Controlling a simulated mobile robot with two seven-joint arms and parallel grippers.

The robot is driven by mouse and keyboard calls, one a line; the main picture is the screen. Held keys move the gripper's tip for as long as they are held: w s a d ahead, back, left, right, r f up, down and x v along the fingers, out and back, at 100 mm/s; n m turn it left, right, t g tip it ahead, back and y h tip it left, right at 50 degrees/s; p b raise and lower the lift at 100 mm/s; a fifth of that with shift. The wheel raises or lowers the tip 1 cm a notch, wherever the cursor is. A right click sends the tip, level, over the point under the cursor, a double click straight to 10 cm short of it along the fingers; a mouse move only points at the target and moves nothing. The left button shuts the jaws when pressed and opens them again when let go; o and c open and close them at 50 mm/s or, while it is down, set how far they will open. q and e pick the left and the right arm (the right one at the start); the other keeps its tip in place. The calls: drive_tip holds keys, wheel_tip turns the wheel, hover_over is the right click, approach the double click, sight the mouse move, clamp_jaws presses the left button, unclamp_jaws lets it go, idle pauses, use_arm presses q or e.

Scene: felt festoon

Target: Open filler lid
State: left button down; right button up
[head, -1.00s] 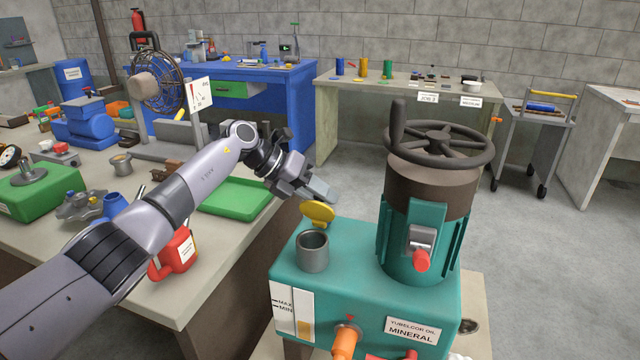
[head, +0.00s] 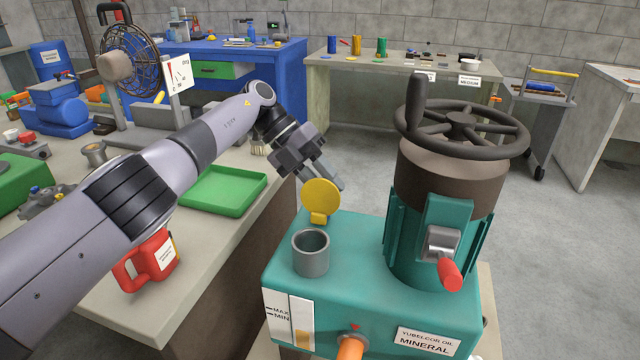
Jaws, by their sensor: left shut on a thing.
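The filler lid is a yellow disc (head: 320,194) standing upright on its hinge tab, behind the grey filler neck (head: 310,253). The neck's round mouth is uncovered. Both are on top of the teal oil tank (head: 365,292), whose label reads Yubelcor Oil Mineral. My left gripper (head: 328,181) is at the lid, just behind it, with its fingertips partly hidden by the disc. It is shut on the lid. My right gripper is not in view.
A dark handwheel (head: 462,122) tops the teal pump housing right of the neck. A green tray (head: 222,190) and a red jug (head: 150,262) are on the bench at left. Open floor lies behind the tank.

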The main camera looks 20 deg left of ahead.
use_arm(q)
drive_tip(key=shift+w+d+g+b, duration=0.1)
drive_tip(key=shift+w+g+b, duration=0.2)
drive_tip(key=shift+b, duration=0.15)
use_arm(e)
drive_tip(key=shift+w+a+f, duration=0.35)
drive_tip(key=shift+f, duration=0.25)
use_arm(q)
drive_tip(key=c, duration=1)
unclamp_jaws()
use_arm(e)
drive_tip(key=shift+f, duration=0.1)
